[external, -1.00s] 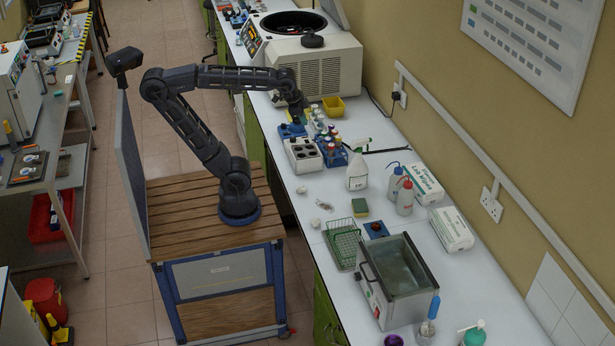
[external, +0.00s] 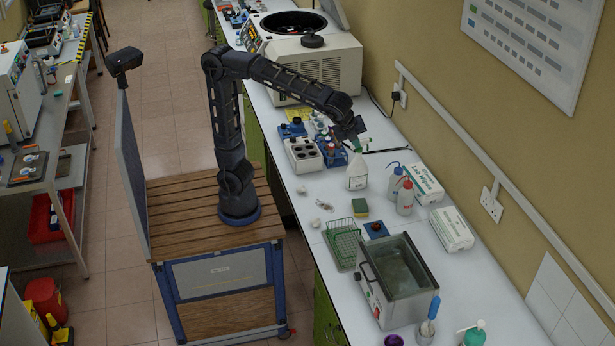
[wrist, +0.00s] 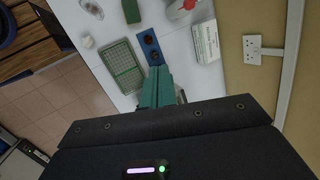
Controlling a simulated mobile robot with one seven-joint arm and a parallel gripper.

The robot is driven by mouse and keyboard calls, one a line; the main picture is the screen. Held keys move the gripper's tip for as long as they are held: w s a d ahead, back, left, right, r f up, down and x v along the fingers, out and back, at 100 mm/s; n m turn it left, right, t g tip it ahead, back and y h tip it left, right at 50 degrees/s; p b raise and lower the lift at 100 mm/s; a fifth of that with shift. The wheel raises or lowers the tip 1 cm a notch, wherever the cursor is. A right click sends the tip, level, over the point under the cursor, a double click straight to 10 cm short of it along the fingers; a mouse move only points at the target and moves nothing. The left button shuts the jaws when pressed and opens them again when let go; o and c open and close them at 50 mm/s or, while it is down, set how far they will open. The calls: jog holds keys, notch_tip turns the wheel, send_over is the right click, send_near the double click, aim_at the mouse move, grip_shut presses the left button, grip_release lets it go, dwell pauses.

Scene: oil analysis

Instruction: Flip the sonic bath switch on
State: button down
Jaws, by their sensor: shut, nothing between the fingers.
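The sonic bath (external: 408,312) is an open steel tank near the front end of the bench in the external view. Its left-facing panel carries small red and green marks (external: 371,293); the switch is too small to make out. My gripper (external: 354,134) is over the bench by the spray bottle, well behind the bath. In the wrist view the teal fingers of my gripper (wrist: 158,72) are together and empty. I cannot make out the bath in the wrist view; the gripper body covers much of the lower picture.
A green wire basket (external: 344,243) sits left of the bath; it also shows in the wrist view (wrist: 121,66). A blue holder (external: 376,230), sponge (external: 360,207), wash bottles (external: 404,198) and wipes boxes (external: 451,230) stand behind. A spray bottle (external: 357,172) is below my gripper.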

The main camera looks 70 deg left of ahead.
jog(key=s+d+f+m, duration=0.1)
jog(key=s+d+m, duration=0.15)
jog(key=d, duration=0.55)
jog(key=s+d+f+m+t, duration=0.1)
jog(key=d+m, duration=0.2)
jog(key=d, duration=0.5)
jog(key=s+d+f+m, duration=0.1)
jog(key=d+m, duration=0.2)
jog(key=d, duration=0.5)
jog(key=s+d+f+m+t+h, duration=0.1)
jog(key=s+d+f+m, duration=0.25)
jog(key=s+d, duration=0.5)
jog(key=s+d+f+m+t+h, duration=0.15)
jog(key=s+d+m, duration=0.4)
jog(key=d, duration=0.65)
notch_tip(320, 180, down, 26)
jog(key=shift+s+n+g+y, duration=0.3)
jog(key=shift+n+g+y, duration=0.05)
jog(key=shift+d, duration=0.1)
